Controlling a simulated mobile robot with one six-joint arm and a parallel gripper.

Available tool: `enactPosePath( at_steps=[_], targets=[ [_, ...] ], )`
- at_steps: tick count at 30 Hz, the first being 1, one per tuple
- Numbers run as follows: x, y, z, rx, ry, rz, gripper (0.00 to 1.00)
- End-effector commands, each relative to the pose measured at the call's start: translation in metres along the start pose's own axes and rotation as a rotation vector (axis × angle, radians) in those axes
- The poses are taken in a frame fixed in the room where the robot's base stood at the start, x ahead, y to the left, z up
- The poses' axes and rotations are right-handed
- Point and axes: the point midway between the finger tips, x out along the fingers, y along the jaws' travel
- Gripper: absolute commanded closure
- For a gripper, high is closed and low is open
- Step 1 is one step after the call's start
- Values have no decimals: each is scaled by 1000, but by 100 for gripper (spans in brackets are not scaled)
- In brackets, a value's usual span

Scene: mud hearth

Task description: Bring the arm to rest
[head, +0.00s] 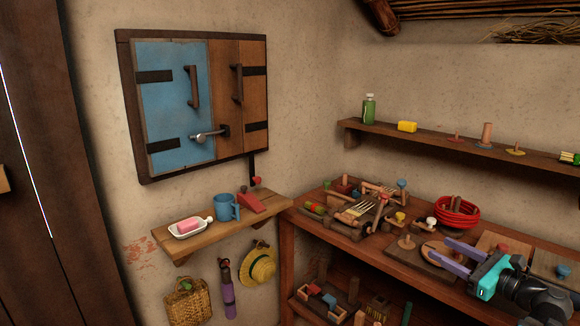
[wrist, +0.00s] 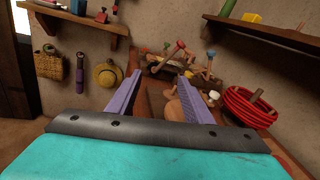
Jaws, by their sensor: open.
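My gripper (head: 452,254) shows at the lower right of the head view, with two purple fingers and a teal body. It is over the right part of the wooden workbench (head: 290,218). In the wrist view my gripper (wrist: 160,92) has its fingers apart, with nothing between them but the bench and its items beyond. The fingers point toward the corner of the room. Whether the fingers touch anything on the bench is hard to tell.
A red coil (head: 458,212) on a peg and several wooden gadgets (head: 358,208) crowd the bench. A small shelf (head: 178,244) holds a soap dish and a blue mug (head: 227,207). A wall cabinet (head: 175,95) with a blue door hangs above. A higher shelf (head: 467,146) runs along the right wall.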

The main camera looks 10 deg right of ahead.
Motion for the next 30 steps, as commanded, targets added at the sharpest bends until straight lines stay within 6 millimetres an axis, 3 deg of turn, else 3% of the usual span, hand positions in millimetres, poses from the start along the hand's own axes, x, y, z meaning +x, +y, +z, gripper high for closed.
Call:
enactPosePath(
  at_steps=[1,6,15,24,30],
  targets=[
    [16,12,-4,17,-1,33,54],
    [61,52,-27,63,14,129,54],
    [128,139,-77,123,96,309,54],
    [170,244,-136,115,216,505,54],
    [181,319,-179,63,304,650,54]
  ],
)
